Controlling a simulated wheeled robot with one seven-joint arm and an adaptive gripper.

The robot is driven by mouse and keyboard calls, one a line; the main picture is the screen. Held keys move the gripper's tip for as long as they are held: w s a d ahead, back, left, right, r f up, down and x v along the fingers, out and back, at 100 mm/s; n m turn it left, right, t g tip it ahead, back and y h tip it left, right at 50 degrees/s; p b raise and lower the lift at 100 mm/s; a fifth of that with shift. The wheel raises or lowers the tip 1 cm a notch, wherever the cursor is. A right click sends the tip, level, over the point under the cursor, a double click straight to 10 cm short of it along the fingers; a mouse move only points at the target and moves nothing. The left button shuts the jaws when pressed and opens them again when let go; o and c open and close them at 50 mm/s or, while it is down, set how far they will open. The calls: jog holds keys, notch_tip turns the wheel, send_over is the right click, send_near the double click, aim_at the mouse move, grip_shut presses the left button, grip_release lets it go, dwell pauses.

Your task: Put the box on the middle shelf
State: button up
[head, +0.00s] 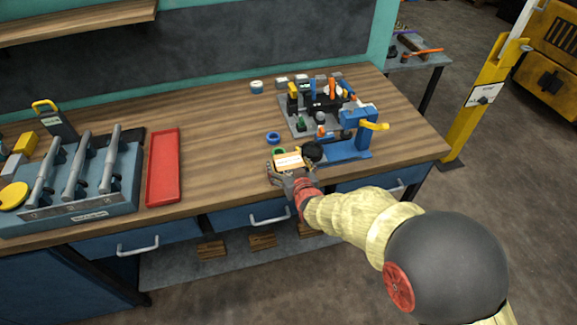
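A small orange-tan box (288,161) with a white label shows near the front edge of the workbench. My gripper (289,170) is right at the box, with its fingers around the near side. The box hides part of the fingers, so I cannot tell whether they are closed on it or whether it is lifted off the bench. A wooden shelf (75,20) on the wall at the upper left is cut off by the picture edge. I cannot tell whether it is the middle one.
The wooden workbench (215,140) is bare between the red tray (164,167) and the box. A blue vise-like tool (350,140) and a dark ball (312,151) stand close to my gripper's right. A blue ring (273,138) lies behind the box.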

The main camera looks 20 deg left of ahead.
jog(key=c, duration=1.3)
